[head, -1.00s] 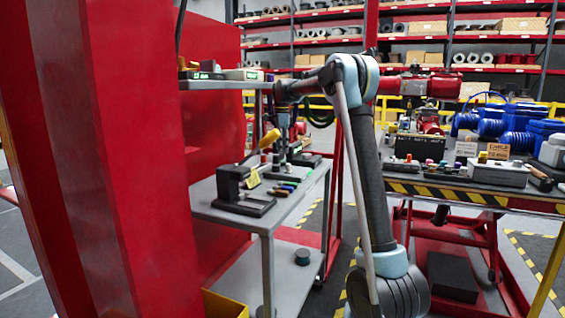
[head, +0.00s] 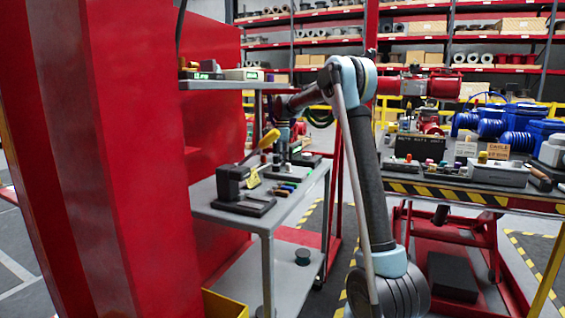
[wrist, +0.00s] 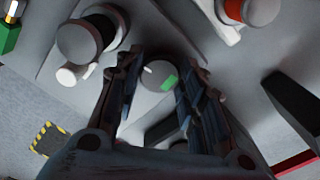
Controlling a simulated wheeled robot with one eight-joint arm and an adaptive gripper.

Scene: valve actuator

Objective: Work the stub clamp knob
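In the wrist view, a round grey knob (wrist: 155,76) with a white line and a green patch on its face lies between the fingers of my gripper (wrist: 158,68). It appears to be the stub clamp knob, but no label is readable. The fingers are apart, one on each side of the knob; I cannot tell whether either touches it. In the head view, my gripper (head: 282,146) is low over the back of the grey cart top (head: 283,208), partly hidden by the devices there. The knob cannot be made out in the head view.
A red column (head: 105,150) is at left.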

